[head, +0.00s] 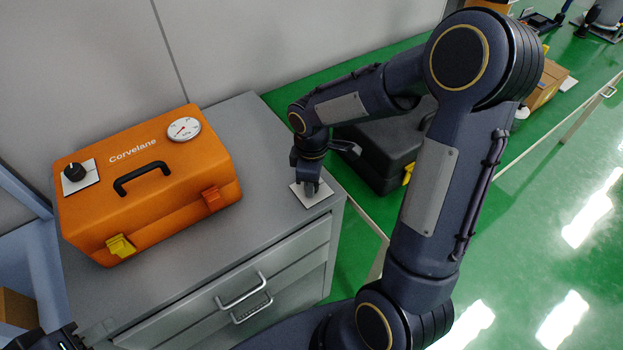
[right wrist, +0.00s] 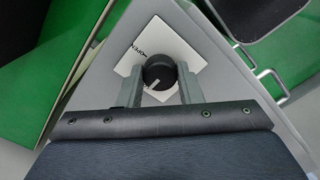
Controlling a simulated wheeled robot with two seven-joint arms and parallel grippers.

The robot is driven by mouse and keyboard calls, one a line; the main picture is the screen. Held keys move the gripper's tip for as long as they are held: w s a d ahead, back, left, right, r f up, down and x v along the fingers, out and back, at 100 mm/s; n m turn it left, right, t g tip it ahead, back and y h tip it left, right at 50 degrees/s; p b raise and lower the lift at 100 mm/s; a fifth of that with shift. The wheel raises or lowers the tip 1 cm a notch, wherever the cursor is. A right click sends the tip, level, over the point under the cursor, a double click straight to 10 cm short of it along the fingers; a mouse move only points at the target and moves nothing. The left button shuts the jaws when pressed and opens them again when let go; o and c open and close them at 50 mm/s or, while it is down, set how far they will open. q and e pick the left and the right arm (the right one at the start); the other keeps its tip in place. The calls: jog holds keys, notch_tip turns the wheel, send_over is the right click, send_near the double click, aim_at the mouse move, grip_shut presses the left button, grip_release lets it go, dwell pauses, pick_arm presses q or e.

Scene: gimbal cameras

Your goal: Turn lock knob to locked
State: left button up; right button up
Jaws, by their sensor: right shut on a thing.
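A black knob (right wrist: 159,71) stands on a white plate (right wrist: 188,50), at the front right corner of the grey cabinet top in the head view. A pale line on the knob points toward the lower left in the right wrist view. My right gripper (right wrist: 160,88) is shut on this knob, one finger on each side; in the head view my right gripper (head: 308,183) hides it, leaving the plate (head: 314,199) partly visible. My left gripper (head: 62,340) is partly in view at the bottom left, its jaws unclear.
An orange case (head: 150,190) with a gauge (head: 185,129) and another black knob (head: 74,172) on a white plate sits on the cabinet (head: 262,225). A dark case (head: 375,160) lies behind my right arm. The cabinet top between orange case and gripper is clear.

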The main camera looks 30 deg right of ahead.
jog(key=o, duration=1)
notch_tip(320, 180, up, 8)
jog(key=shift+f, duration=0.25)
jog(key=shift+r, duration=0.2)
jog(key=shift+s+r, duration=0.25)
jog(key=s+a+r+m+t+y, duration=0.1)
jog(key=s+m+t, duration=0.1)
jog(key=s+m, duration=0.2)
jog(key=s+a+r+m+t+y, duration=0.1)
jog(key=s+a+r+m, duration=0.1)
jog(key=s, duration=0.5)
jog(key=s+a+r+m+t+y, duration=0.1)
jog(key=s+m+t, duration=0.1)
jog(key=s+m, duration=0.3)
jog(key=shift+s+a+r+m+t+y, duration=0.15)
jog(key=shift+s+r+m+t+y, duration=0.15)
jog(key=shift+r+y, duration=0.1)
